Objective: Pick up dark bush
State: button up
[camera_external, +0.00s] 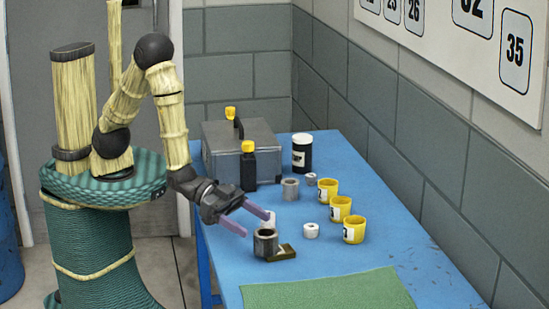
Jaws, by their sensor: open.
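A dark grey hollow bush (265,246) stands upright on the blue table (375,238). A dark brown-olive block (285,253) lies at its right foot; I cannot tell whether they touch. A second, somewhat lighter grey bush (290,190) stands further back. My gripper (257,225) is open, with two purple fingers pointing right and down. The exact gap in depth cannot be told.
Three yellow cups (354,230) stand in a row on the right. Small white (311,231) and grey (311,179) pieces, a black jar (302,153), a dark yellow-capped bottle (248,165) and a grey toolbox (222,160) stand around. A green mat (330,293) lies empty in front.

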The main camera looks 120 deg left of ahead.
aim_at(273, 236)
jog(key=shift+w, duration=0.1)
jog(key=x, duration=0.5)
jog(key=shift+f, duration=0.3)
jog(key=shift+r, duration=0.1)
jog(key=c, duration=1.5)
jog(key=shift+o, duration=0.2)
jog(key=shift+r+p, duration=0.1)
jog(key=shift+p, duration=0.2)
notch_tip(273, 236, up, 10)
jog(key=shift+p, duration=0.3)
